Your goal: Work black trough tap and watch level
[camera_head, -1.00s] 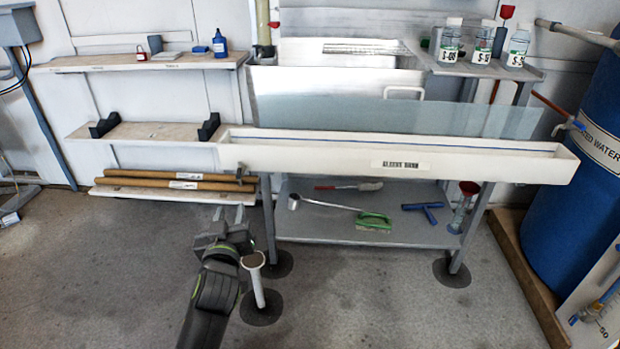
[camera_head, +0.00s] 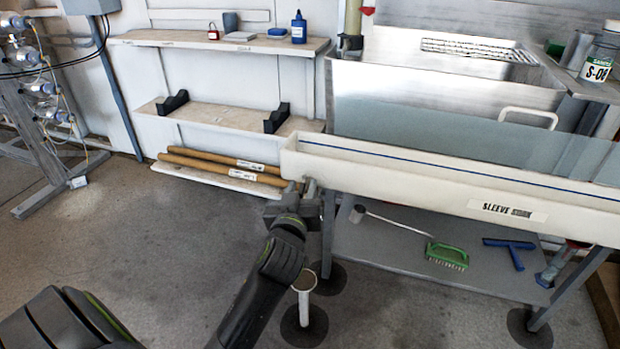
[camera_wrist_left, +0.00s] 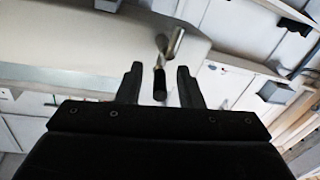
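The white trough (camera_head: 400,185), labelled SLEEVE SOAK, has a blue line (camera_head: 430,163) along its inside wall. I cannot make out a water level in it. My left gripper (camera_head: 301,186) is raised to the underside of the trough's left end. In the left wrist view the tap's black handle (camera_wrist_left: 160,86) hangs below a metal fitting (camera_wrist_left: 170,46). The open fingers of my left gripper (camera_wrist_left: 159,84) stand on either side of the handle, with visible gaps. The tap cannot be made out in the head view. My right gripper is not in view.
A white post with a round top (camera_head: 304,283) stands on the floor below the gripper. A shelf with brown rods (camera_head: 220,165) is left of the trough. A lower shelf (camera_head: 385,242) holds a green brush (camera_head: 447,256) and a blue tool (camera_head: 512,251).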

